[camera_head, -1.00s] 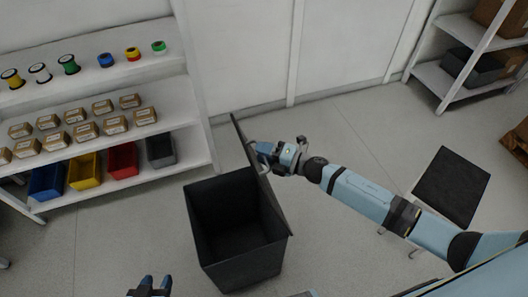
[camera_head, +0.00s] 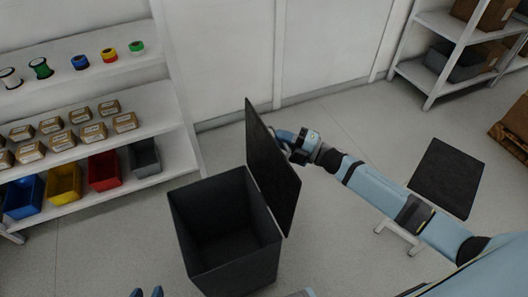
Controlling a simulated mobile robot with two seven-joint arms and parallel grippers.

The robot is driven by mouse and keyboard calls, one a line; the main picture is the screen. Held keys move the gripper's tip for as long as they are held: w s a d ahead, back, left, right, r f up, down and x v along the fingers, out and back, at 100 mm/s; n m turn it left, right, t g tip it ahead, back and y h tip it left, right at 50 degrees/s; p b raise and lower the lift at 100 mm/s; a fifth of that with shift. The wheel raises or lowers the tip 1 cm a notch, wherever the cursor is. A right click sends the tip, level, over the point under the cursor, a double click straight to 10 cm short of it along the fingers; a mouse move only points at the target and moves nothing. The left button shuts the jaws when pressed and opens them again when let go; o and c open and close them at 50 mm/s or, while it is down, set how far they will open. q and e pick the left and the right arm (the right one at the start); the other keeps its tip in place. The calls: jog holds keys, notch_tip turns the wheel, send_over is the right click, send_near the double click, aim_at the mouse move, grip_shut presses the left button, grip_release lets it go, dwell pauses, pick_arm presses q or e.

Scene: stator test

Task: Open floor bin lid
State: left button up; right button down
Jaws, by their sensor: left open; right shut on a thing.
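The dark floor bin (camera_head: 232,262) stands on the grey floor in the lower middle of the head view, its inside open to view and looking empty. Its lid (camera_head: 270,165) stands raised, roughly upright along the bin's right side. My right gripper (camera_head: 287,145) is behind the lid, at its right side, shut on the lid; its fingertips are partly hidden by the lid. My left gripper (camera_head: 147,293) shows only its finger ends at the bottom edge, left of the bin. It is open and apart from the bin.
A white shelf (camera_head: 150,98) with spools, small boxes and coloured bins (camera_head: 64,184) stands at the left. A black-topped stool (camera_head: 446,178) stands on the right, near my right arm. Another shelf (camera_head: 437,78) and a wooden pallet (camera_head: 512,128) are farther right.

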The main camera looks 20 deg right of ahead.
jog(key=shift+d+f, duration=0.2)
jog(key=shift+d, duration=0.5)
jog(key=c, duration=1.2)
grip_release()
jog(key=shift+o, duration=0.2)
jog(key=shift+t, duration=0.3)
jog(key=v, duration=1.3)
jog(key=shift+s+d+b, duration=0.2)
jog(key=shift+d+b, duration=0.1)
jog(key=shift+d, duration=0.05)
jog(key=shift+s, duration=0.1)
